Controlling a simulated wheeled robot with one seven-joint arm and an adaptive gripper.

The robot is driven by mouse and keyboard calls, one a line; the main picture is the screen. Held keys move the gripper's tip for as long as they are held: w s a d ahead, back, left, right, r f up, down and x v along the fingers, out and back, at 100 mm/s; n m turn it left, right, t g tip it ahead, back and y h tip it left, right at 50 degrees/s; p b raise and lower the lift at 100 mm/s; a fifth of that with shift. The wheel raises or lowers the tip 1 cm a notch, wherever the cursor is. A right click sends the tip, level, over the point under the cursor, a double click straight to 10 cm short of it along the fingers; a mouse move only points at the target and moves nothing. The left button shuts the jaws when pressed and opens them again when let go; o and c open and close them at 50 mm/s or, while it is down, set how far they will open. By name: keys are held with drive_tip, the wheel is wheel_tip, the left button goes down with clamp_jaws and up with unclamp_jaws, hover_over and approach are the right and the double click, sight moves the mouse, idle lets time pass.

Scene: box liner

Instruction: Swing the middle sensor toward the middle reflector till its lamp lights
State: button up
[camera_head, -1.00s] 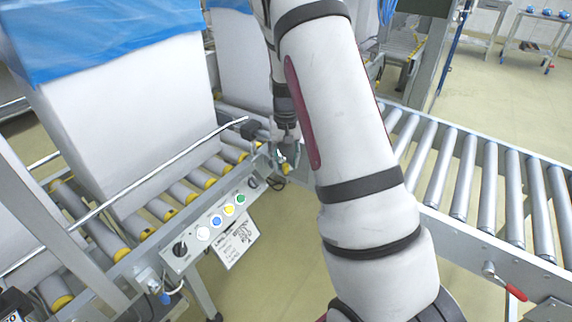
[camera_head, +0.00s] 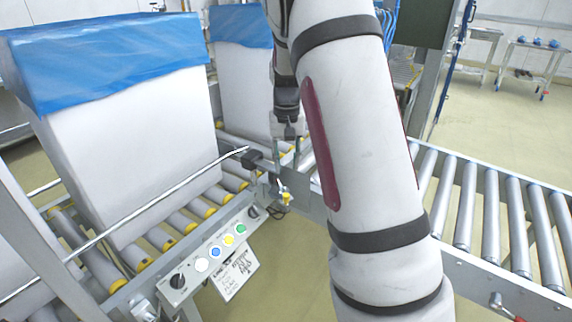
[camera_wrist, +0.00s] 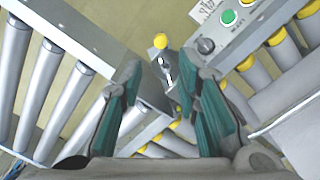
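A small fitting with a yellow knob (camera_head: 286,197) and a bracket sits at the end of the box conveyor's side rail; it looks like the sensor, but I cannot tell for sure. The yellow knob also shows in the wrist view (camera_wrist: 160,41), ahead of and between my fingertips. My gripper (camera_head: 287,152) hangs above the fitting, pointing down. In the wrist view its two teal fingers (camera_wrist: 160,72) stand apart with nothing clasped between them. I cannot make out the middle reflector or a lit lamp.
Blue-lined white boxes (camera_head: 135,140) stand on the left roller conveyor. A silver guide rail with a black clamp (camera_head: 252,159) runs beside them. A button panel (camera_head: 212,258) hangs below the conveyor's side. Another roller conveyor (camera_head: 495,210) lies at right.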

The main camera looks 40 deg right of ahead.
drive_tip(key=shift+s+a+f+n, duration=0.1)
drive_tip(key=shift+a+n, duration=0.1)
drive_tip(key=shift+n, duration=0.2)
drive_tip(key=c, duration=0.4)
drive_tip(key=a+n, duration=0.1)
drive_tip(key=n, duration=0.3)
drive_tip(key=a+n+h+p, duration=0.1)
drive_tip(key=a+n, duration=0.1)
drive_tip(key=n, duration=0.1)
drive_tip(key=a+f+n, duration=0.1)
drive_tip(key=n, duration=0.3)
drive_tip(key=shift+s+a+n+g, duration=0.3)
drive_tip(key=shift+s+a, duration=0.1)
clamp_jaws()
drive_tip(key=a+n+h+p, duration=0.2)
drive_tip(key=a+n, duration=0.4)
drive_tip(key=n, duration=0.7)
drive_tip(key=w+d+f+b, duration=0.1)
drive_tip(key=d+f+b, duration=0.2)
drive_tip(key=d+f, duration=0.4)
drive_tip(key=shift+f+t+b, duration=0.4)
drive_tip(key=shift+f, duration=1)
